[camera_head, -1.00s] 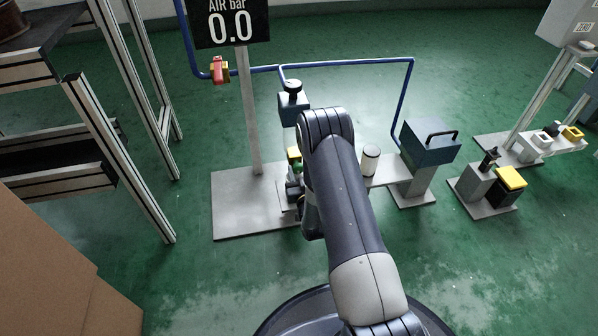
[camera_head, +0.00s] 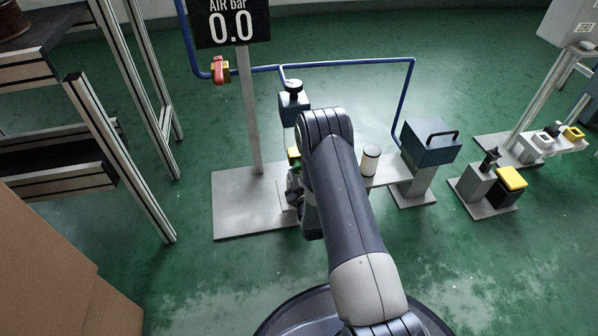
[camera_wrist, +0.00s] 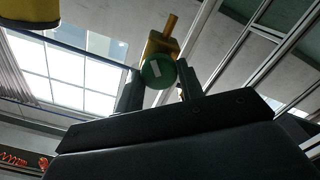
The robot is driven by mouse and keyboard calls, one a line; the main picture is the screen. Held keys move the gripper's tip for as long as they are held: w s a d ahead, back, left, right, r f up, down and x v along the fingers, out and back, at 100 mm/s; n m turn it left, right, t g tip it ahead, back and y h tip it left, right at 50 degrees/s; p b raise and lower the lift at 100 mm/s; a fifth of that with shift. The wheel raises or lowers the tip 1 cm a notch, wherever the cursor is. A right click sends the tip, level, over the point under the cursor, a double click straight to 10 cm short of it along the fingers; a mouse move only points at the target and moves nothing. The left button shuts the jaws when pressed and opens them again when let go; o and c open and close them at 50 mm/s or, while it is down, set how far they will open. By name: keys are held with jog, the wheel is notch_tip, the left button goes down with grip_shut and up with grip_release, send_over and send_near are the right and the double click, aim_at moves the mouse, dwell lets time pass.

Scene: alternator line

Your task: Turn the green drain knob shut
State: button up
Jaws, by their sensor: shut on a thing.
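The green drain knob (camera_wrist: 157,71) shows in the wrist view as a round green face with a short pale mark, on a brass-coloured fitting (camera_wrist: 165,42). My gripper (camera_wrist: 158,86) has one dark finger on each side of the knob and is shut on it. In the head view my gripper (camera_head: 294,182) is low beside the grey stand, mostly hidden behind my arm. A small yellow and green part (camera_head: 294,154) shows just above it. I cannot make out the knob's turn angle from the head view.
A display (camera_head: 231,22) reads AIR bar 0.0. A red-handled valve (camera_head: 220,70) sits on the blue pipe (camera_head: 345,63). A black-topped unit (camera_head: 292,103), a pale cylinder (camera_head: 370,160) and a blue box (camera_head: 430,142) stand nearby. A shelf frame (camera_head: 120,160) is at left.

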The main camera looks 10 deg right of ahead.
jog(key=n, duration=0.5)
jog(key=shift+f+n, duration=0.1)
jog(key=shift+n, duration=0.2)
jog(key=n, duration=0.4)
jog(key=shift+f+n, duration=0.1)
jog(key=shift+n, duration=0.2)
jog(key=o, duration=1)
jog(key=shift+c, duration=0.2)
jog(key=shift+s, duration=0.1)
jog(key=s+p, duration=0.3)
jog(key=s, duration=0.7)
jog(key=shift+s, duration=0.35)
jog(key=w+b, duration=0.3)
jog(key=w, duration=0.8)
